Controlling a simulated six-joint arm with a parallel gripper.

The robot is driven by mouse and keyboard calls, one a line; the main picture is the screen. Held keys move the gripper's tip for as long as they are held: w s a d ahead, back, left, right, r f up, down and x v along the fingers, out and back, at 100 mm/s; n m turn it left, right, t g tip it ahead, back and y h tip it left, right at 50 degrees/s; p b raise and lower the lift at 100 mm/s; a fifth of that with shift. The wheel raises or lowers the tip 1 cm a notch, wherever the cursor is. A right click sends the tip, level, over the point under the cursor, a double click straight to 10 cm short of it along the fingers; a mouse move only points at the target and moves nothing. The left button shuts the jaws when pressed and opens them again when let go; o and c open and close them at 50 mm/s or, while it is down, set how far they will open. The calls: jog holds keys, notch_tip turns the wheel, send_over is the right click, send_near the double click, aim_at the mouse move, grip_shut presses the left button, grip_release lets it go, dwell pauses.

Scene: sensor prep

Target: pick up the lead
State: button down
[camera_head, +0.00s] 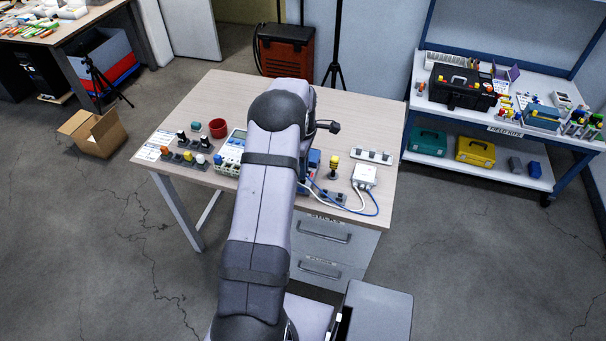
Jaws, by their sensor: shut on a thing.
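A thin blue lead (378,203) loops along the right front of the table, by a white box (365,175). A white lead (361,199) runs beside it. Both leads run left toward my arm, and their left ends are hard to make out. My arm reaches up over the middle of the table and covers what lies under it. My gripper is hidden behind the arm, so its jaws and anything in them do not show.
A yellow-topped part (333,162) stands near the leads, with a pale strip of connectors (373,156) behind. Left of my arm are a red cup (218,128), a multi-coloured device (229,156) and several small knobbed parts. The table's back left (215,92) is clear.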

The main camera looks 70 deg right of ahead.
notch_tip(320, 180, up, 8)
jog(key=shift+s+f+b, duration=0.1)
jog(key=shift+f+b, duration=0.1)
jog(key=shift+b, duration=0.75)
jog(key=s+f+p, duration=0.4)
jog(key=s+f, duration=0.2)
jog(key=s, duration=0.1)
jog(key=shift+p, duration=0.35)
jog(key=shift+s+a+f, duration=0.1)
jog(key=shift+f+b, duration=1.25)
jog(key=shift+f, duration=0.4)
jog(key=shift+f+b, duration=0.65)
jog(key=shift+f, duration=0.65)
dwell(2.4)
